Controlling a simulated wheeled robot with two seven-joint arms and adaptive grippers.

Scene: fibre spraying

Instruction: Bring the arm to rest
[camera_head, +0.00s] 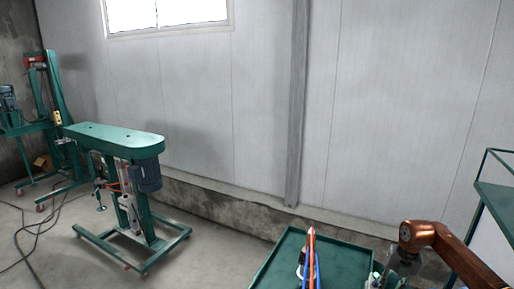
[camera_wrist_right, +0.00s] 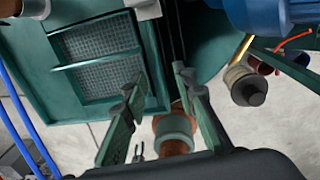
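My right arm (camera_head: 440,245), copper-coloured, comes in from the right edge of the head view and bends down at its end; its gripper cannot be made out clearly there. In the right wrist view my right gripper (camera_wrist_right: 158,82) shows two dark green fingers with a clear gap between them. No held object shows between the fingertips. A green panel with a grey mesh (camera_wrist_right: 100,75) lies beyond the fingers, to the left. My left arm and gripper are not in view.
A green-topped table (camera_head: 345,262) at the bottom carries an orange and blue upright item (camera_head: 311,262) and small bottles (camera_head: 374,280). A green machine (camera_head: 115,140) stands at left, with cables (camera_head: 35,235) on the floor. A green frame (camera_head: 492,195) stands at right.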

